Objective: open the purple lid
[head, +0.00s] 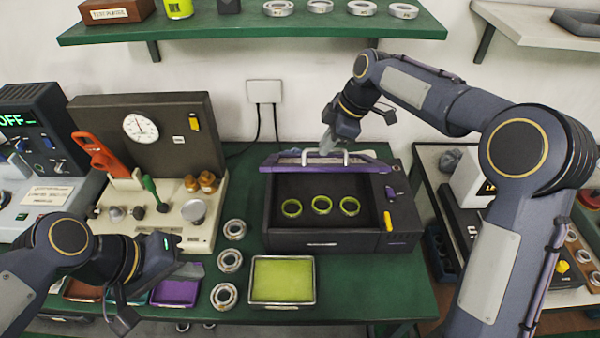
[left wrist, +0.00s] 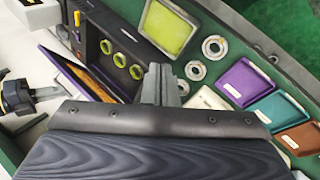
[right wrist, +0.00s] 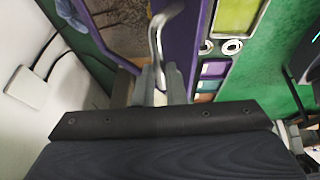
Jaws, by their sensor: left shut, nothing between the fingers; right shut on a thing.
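The purple lid (head: 372,161) is tilted up at the back of a dark box (head: 320,240), which stands open with several yellow-green rings (head: 321,205) inside. The lid also shows in the left wrist view (left wrist: 72,70) and the right wrist view (right wrist: 183,40). My right gripper (head: 328,143) is shut on the lid's silver handle (right wrist: 157,35) at the lid's raised edge. My left gripper (head: 190,268) is shut and empty, low at the left of the table; its fingers show in the left wrist view (left wrist: 160,82).
A lime tray (head: 282,280) lies in front of the box. Several silver rings (head: 229,261) lie left of it. A gauge machine (head: 150,150) stands at the left back. A green shelf (head: 250,28) hangs above. Small coloured trays (head: 175,292) lie near my left gripper.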

